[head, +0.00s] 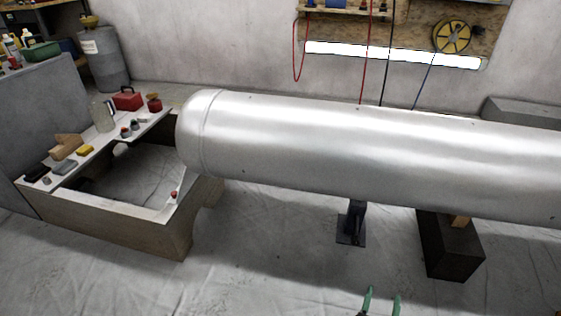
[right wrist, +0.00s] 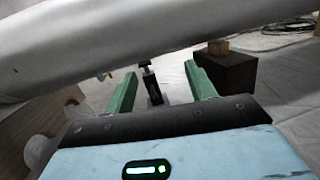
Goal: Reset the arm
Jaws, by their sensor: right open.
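My right gripper (head: 382,301) shows at the bottom edge of the head view, with only its two green fingertips in the picture. In the right wrist view my right gripper (right wrist: 160,85) has its two green fingers well apart, with nothing between them. Behind the fingers, farther off, stand the big silver cylinder (head: 370,150) and a black stand (head: 351,222) under it. The cylinder also crosses the top of the right wrist view (right wrist: 110,45). My left gripper is in neither view.
A dark block (head: 447,250) supports the cylinder at right. A workbench frame (head: 110,217) at left carries a red box (head: 127,98), a grey jug (head: 104,116) and several small items. A grey barrel (head: 103,58) stands behind. The sheeted floor (head: 270,270) in front is clear.

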